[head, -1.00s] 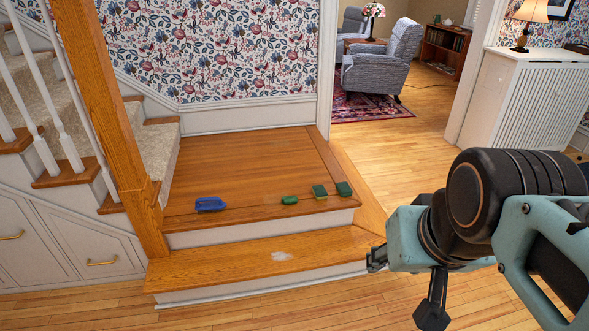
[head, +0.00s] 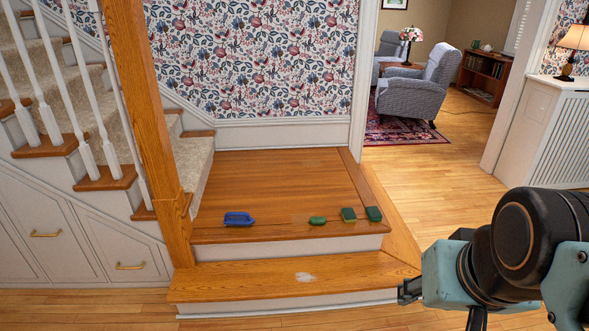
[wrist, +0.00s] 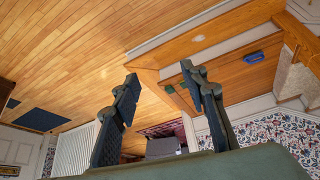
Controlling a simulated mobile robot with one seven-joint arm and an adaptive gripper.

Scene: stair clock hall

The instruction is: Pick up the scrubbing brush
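The scrubbing brush looks to be the blue item (head: 239,219), which lies on the wooden landing near its front edge, at the left of a short row. It also shows as the blue item in the upper right of the wrist view (wrist: 262,56). My gripper (head: 409,290) is at the lower right of the head view, right of the lower step and well apart from the brush. In the wrist view my gripper (wrist: 163,82) has its two dark fingers spread wide with nothing between them. The brush's bristles cannot be made out.
A green oval item (head: 317,221), a green and yellow sponge (head: 349,215) and a dark green block (head: 374,214) lie right of the brush. The lower step (head: 250,283) has a whitish smear (head: 306,277). A wooden newel post (head: 160,150) stands left. The landing's back is clear.

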